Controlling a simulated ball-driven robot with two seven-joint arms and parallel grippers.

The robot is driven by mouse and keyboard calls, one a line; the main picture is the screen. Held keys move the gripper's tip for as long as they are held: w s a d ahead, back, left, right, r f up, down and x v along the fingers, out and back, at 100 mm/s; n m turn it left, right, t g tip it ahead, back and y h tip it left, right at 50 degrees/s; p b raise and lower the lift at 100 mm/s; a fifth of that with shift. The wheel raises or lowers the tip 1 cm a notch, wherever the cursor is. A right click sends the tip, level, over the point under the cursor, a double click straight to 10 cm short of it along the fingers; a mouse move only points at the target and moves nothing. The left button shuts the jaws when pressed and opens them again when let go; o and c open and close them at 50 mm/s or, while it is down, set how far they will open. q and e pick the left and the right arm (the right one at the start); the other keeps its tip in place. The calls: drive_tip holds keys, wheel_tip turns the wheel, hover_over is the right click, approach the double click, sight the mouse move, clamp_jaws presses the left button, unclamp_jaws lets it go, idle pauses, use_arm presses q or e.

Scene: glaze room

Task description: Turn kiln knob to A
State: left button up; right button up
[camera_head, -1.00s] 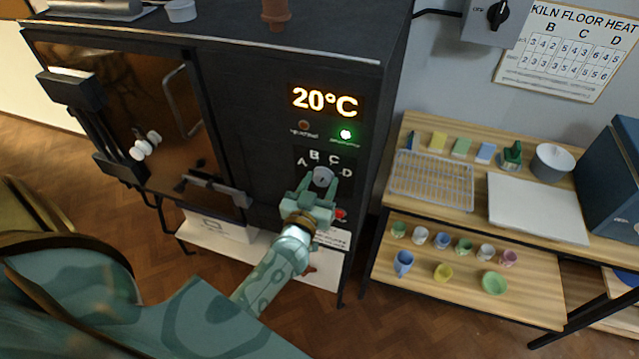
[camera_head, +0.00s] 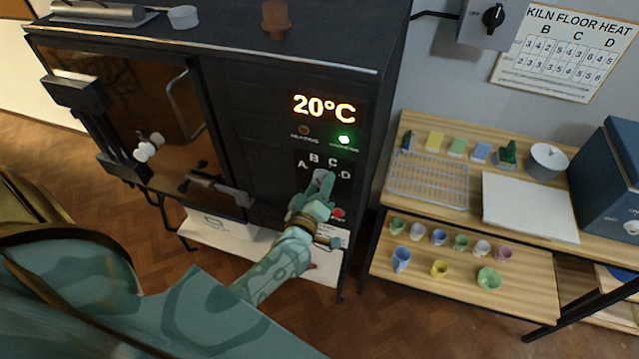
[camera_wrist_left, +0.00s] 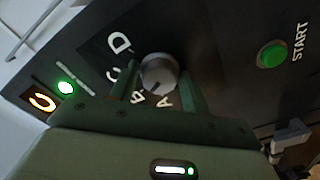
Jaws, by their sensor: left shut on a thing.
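The kiln (camera_head: 250,120) is a dark cabinet with a glowing 20°C display and the letters A, B, C, D arched around a grey knob (camera_head: 322,176). My left gripper (camera_head: 318,186) is at the knob and partly hides it in the head view. In the left wrist view its two green fingers stand on either side of the round knob (camera_wrist_left: 159,72), shut on it. The knob's dark mark points down in that view, about between the B and A letters. My right gripper is not in view.
A green START button (camera_wrist_left: 271,55) shows beside the knob in the left wrist view. A wooden shelf (camera_head: 440,275) with small cups stands right of the kiln. A wall switch box (camera_head: 478,22) is above.

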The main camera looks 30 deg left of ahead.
use_arm(q)
drive_tip(key=n, duration=0.4)
drive_tip(key=shift+r+n, duration=0.1)
drive_tip(key=shift+n, duration=2)
drive_tip(key=o, duration=0.8)
drive_tip(key=b+v, duration=0.1)
drive_tip(key=v, duration=1.5)
drive_tip(key=shift+s+d, duration=0.15)
